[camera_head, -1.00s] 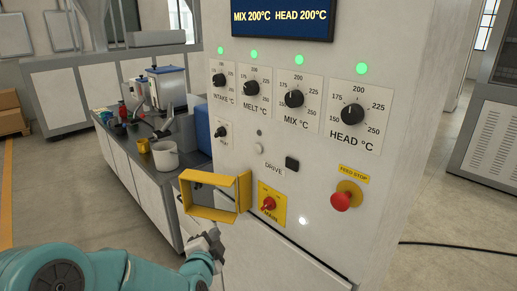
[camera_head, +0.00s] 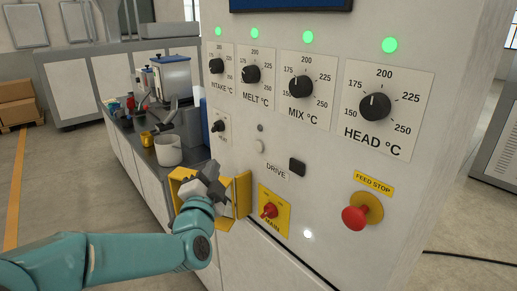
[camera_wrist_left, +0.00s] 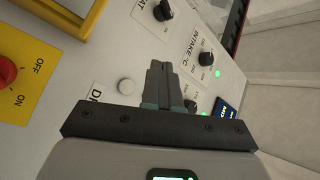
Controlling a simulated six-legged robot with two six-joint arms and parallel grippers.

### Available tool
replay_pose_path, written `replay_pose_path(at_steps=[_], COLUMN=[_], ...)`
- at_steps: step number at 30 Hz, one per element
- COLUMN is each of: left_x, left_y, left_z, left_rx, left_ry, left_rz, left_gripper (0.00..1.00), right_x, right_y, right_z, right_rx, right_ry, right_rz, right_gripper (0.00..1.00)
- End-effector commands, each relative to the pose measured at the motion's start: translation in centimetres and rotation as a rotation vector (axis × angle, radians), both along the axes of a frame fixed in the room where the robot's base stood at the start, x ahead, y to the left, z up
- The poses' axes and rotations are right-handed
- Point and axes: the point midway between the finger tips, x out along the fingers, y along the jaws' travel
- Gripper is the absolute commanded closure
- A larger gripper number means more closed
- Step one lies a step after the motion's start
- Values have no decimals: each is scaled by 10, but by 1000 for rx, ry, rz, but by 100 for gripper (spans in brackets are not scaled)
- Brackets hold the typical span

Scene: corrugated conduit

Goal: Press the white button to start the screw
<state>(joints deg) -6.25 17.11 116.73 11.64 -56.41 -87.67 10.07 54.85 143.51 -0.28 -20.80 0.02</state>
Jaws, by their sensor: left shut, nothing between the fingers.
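My left gripper (camera_head: 212,169) is shut and empty. In the head view it is left of and below the white button, in front of the open yellow frame (camera_head: 243,193). In the wrist view the shut fingers (camera_wrist_left: 158,66) appear beside the button, with no contact visible. My right gripper is not in view.
The red MAIN switch (camera_head: 269,210) and red feed stop knob (camera_head: 355,217) are lower on the panel. Temperature dials, such as the HEAD dial (camera_head: 374,106), are above. A bench with a white pot (camera_head: 168,150) stands behind at left.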

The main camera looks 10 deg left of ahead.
Motion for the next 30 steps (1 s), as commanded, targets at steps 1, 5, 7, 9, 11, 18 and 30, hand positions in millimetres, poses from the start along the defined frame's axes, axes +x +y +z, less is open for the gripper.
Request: replay_pose_path(at_steps=[1, 5, 7, 9, 11, 18, 30], left_x=[-3, -10, -13, -14, -14, -13, 17], left_y=[-1, -4, -6, -8, -9, -9, -32], left_z=[3, 12, 15, 16, 16, 17, 19], left_rx=[-1, -4, -5, -6, -6, -6, -5], left_ry=[-16, -44, -54, -59, -59, -58, -55], left_rz=[-3, -12, -17, -21, -23, -23, -26], left_gripper=[100, 100, 100, 100, 100, 100, 100], right_x=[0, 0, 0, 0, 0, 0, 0], right_y=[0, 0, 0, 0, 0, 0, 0], right_z=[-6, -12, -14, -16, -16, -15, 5], right_rx=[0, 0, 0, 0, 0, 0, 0], right_ry=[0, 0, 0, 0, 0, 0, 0], right_rz=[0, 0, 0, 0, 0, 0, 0], right_gripper=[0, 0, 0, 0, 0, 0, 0])
